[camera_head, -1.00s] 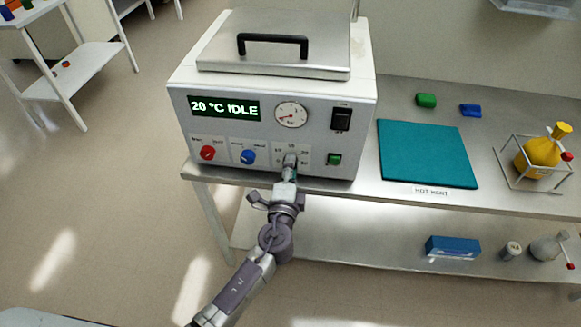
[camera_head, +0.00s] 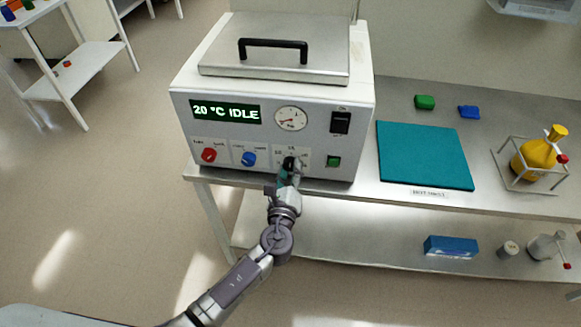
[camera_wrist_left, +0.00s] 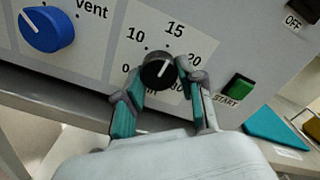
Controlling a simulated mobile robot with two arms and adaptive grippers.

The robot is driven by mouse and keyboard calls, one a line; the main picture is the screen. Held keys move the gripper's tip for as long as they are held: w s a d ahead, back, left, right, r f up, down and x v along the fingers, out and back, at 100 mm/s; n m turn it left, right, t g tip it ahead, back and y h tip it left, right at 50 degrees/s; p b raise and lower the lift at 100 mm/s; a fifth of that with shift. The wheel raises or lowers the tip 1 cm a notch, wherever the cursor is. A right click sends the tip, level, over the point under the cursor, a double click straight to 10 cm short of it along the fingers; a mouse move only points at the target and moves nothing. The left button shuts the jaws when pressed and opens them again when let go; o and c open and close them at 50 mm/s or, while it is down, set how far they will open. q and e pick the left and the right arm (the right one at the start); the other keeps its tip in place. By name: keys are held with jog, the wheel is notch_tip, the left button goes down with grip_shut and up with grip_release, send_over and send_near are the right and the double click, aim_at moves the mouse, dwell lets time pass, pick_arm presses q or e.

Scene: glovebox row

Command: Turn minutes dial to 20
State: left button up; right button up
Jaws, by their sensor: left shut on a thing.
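The minutes dial (camera_wrist_left: 157,73) is a black round knob with a white pointer line, on the front panel of a white heating unit (camera_head: 190,140). In the left wrist view its pointer aims up and right, between the printed 15 and 20. My left gripper (camera_wrist_left: 155,92) is shut on the dial, with one teal-padded finger on either side of its rim. In the head view the left gripper (camera_head: 289,172) is at the panel and partly hides the dial and its labels. My right gripper is not in view.
Left of the dial are a blue vent knob (camera_wrist_left: 47,29) and a red knob (camera_head: 208,155). A green START button (camera_head: 333,161) sits close to its right. A teal mat (camera_head: 424,155) and a yellow flask (camera_head: 540,153) in a frame are on the bench.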

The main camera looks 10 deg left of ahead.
pick_arm(q)
jog(key=m+p, duration=0.2)
jog(key=m, duration=0.4)
jog(key=shift+a+m, duration=0.1)
jog(key=shift+m, duration=0.2)
jog(key=m+p, duration=0.1)
jog(key=m, duration=0.1)
jog(key=m+p, duration=0.1)
jog(key=m, duration=0.1)
jog(key=shift+s+a+f, duration=0.1)
jog(key=shift+f, duration=0.1)
jog(key=o, duration=1.1)
jog(key=shift+o, duration=0.2)
jog(key=shift+r, duration=0.1)
jog(key=s, duration=1.2)
jog(key=shift+a, duration=0.25)
